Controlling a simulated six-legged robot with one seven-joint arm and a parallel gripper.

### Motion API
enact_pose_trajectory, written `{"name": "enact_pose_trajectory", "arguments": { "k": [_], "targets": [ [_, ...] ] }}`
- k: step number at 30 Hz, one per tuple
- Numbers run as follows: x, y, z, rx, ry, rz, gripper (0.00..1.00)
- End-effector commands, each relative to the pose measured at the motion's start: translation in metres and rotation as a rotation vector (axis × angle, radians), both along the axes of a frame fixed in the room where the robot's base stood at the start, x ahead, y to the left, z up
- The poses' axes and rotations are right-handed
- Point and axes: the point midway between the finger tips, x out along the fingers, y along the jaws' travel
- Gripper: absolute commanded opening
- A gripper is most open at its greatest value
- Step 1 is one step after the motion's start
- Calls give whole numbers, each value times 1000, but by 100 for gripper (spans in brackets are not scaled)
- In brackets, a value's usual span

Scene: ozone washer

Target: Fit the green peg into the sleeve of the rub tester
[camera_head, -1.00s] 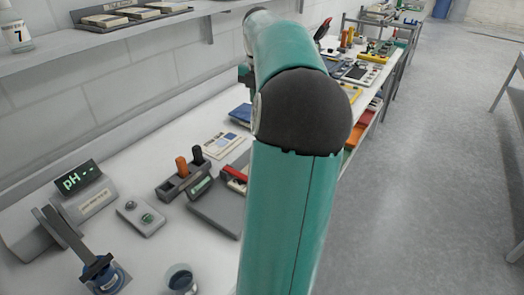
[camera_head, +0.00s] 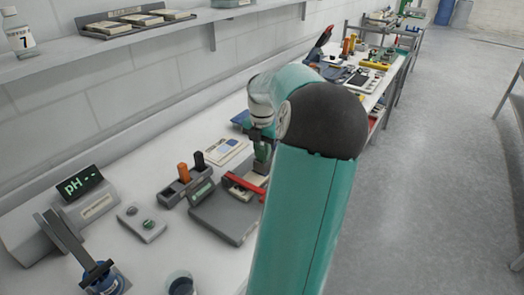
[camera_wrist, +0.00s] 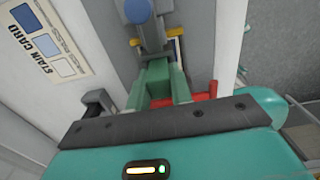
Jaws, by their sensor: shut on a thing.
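The rub tester is a grey slab (camera_head: 225,213) with a red bar (camera_head: 247,187) in the head view, partly hidden by my arm. My gripper (camera_wrist: 160,88) shows in the wrist view, shut on a green piece (camera_wrist: 162,76) that I take for the green peg; fingers and piece are hard to tell apart. A grey upright part with a blue round end (camera_wrist: 138,10) and yellow bars (camera_wrist: 176,32) lies just beyond it. Red (camera_wrist: 205,95) shows beside the gripper. I cannot tell which part is the sleeve, or whether the peg touches it.
A grey holder (camera_head: 172,198) with an orange (camera_head: 183,172) and a black peg (camera_head: 199,160) stands left of the tester. A stain card (camera_wrist: 45,40) lies nearby. A button box (camera_head: 141,222), pH meter (camera_head: 88,198) and small jar (camera_head: 181,284) stand at left. A wall shelf (camera_head: 110,47) is above.

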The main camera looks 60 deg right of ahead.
Motion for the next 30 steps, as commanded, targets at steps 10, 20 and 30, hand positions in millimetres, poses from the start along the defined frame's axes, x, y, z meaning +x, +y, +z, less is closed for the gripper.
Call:
{"name": "enact_pose_trajectory", "arguments": {
  "k": [10,20,30],
  "targets": [
    [0,0,-4,0,-1,0,35],
    [0,0,-3,0,0,0,43],
    [1,-1,43,-5,-1,-1,43]
  ]
}}
